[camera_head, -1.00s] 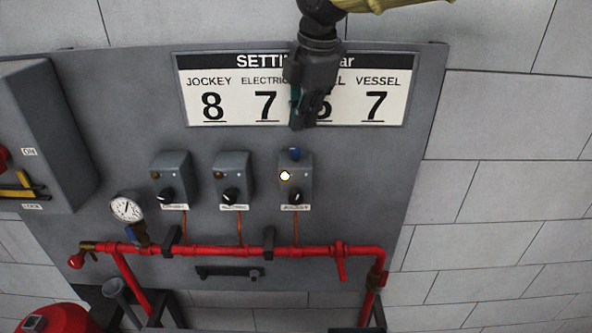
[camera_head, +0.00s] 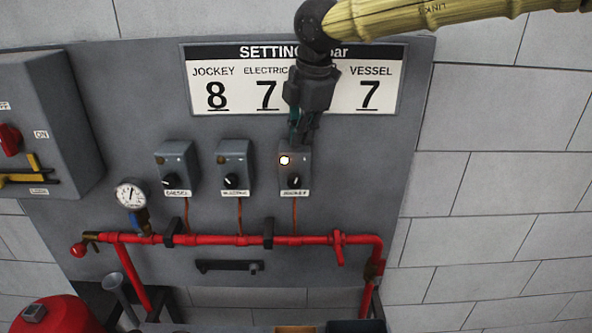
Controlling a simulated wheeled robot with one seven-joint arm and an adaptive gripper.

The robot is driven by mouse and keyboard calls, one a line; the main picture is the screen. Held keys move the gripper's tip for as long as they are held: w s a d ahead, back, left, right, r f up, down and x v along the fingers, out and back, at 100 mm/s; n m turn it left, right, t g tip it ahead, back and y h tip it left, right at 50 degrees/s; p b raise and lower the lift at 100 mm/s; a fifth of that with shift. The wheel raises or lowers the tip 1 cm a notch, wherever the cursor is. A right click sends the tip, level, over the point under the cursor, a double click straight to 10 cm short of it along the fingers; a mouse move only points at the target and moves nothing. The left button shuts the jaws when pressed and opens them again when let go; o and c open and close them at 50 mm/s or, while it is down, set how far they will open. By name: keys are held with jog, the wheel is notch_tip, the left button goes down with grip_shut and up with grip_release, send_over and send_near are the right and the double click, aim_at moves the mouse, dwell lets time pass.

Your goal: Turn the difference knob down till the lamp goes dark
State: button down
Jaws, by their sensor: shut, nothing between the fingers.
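Three grey switch boxes hang on the panel. The right one, the jockey box (camera_head: 303,170), has a lit lamp (camera_head: 284,160) and a black dial (camera_head: 294,181) on its front. The diesel box (camera_head: 186,172) and the electric box (camera_head: 242,167) have dark lamps. My gripper (camera_head: 299,143) is shut and empty, pointing down at the top edge of the jockey box. Its fingers cover the spot where a blue knob showed earlier; I cannot tell whether they touch it.
The setting board (camera_head: 208,50) is behind my gripper, which covers its third figure; jockey reads 8, electric 7, vessel 7. A red pipe (camera_head: 205,240) with a gauge (camera_head: 130,194) runs below the boxes. A grey switch cabinet (camera_head: 70,120) juts out at left.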

jog(key=shift+w+a+f, duration=0.15)
jog(key=shift+w+f, duration=0.25)
jog(key=shift+w, duration=0.4)
jog(key=shift+s+r, duration=0.3)
jog(key=shift+s, duration=0.05)
jog(key=shift+w+f, duration=0.15)
jog(key=shift+w, duration=0.2)
jog(key=shift+a+p, duration=0.1)
jog(key=shift+p, duration=0.2)
jog(key=shift+w+f+p, duration=0.1)
jog(key=shift+f+p, duration=0.05)
jog(key=shift+p, duration=0.9)
dwell(0.6)
